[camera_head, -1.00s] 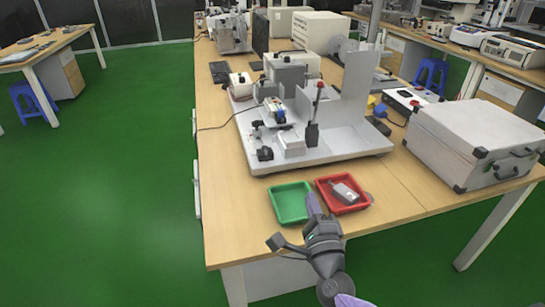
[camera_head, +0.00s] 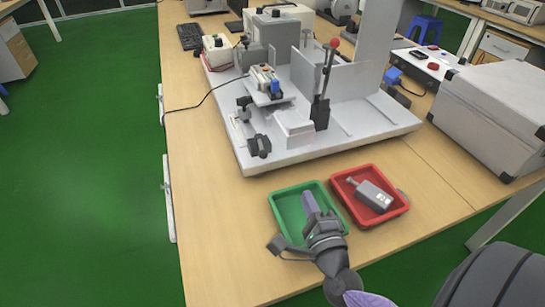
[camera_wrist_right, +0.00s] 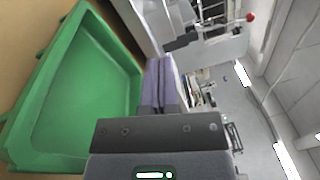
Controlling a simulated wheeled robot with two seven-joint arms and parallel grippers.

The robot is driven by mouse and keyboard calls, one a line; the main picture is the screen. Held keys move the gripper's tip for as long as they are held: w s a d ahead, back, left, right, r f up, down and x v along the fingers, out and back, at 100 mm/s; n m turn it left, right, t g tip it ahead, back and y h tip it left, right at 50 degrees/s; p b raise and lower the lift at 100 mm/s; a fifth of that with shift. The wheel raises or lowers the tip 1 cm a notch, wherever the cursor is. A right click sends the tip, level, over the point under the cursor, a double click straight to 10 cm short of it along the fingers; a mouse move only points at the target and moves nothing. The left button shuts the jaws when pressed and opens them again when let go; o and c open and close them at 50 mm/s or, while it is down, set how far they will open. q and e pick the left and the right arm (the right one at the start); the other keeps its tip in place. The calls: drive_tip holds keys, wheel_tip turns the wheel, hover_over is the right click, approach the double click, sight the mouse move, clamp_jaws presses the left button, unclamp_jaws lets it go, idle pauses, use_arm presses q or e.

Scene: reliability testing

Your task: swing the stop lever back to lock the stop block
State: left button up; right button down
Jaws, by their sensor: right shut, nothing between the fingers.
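A thin upright lever with a red knob (camera_head: 334,43) rises from a black base (camera_head: 320,113) on the white fixture plate (camera_head: 365,143). The red knob also shows in the right wrist view (camera_wrist_right: 250,17). A white block (camera_head: 294,127) sits left of the lever base; I cannot tell if it is the stop block. A small black clamp-like part (camera_head: 259,146) is at the plate's front left. My right gripper (camera_head: 309,200) is shut and empty, in front of the fixture at the green tray, apart from the lever. Its fingers also show in the right wrist view (camera_wrist_right: 163,80). My left gripper is out of view.
A green tray (camera_head: 285,208) stands empty beneath my right gripper. A red tray (camera_head: 370,217) holds a grey device (camera_head: 370,194). A large silver case (camera_head: 495,110) stands at right. A black cable (camera_head: 195,103) runs left of the fixture.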

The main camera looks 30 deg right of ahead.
sight(261, 145)
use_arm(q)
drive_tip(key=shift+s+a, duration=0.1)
use_arm(e)
drive_tip(key=shift+s+r, duration=0.1)
drive_tip(key=b+x, duration=0.1)
drive_tip(key=x, duration=0.8)
drive_tip(key=shift+w+d, duration=0.1)
drive_tip(key=shift+w, duration=0.2)
use_arm(q)
drive_tip(key=shift+p, duration=0.4)
use_arm(e)
drive_tip(key=shift+w+a+r, duration=0.25)
drive_tip(key=shift+w+a, duration=0.4)
drive_tip(key=shift+a, duration=0.15)
drive_tip(key=shift+w+a+r, duration=0.25)
drive_tip(key=shift+w+a, duration=0.4)
drive_tip(key=shift+a, duration=0.1)
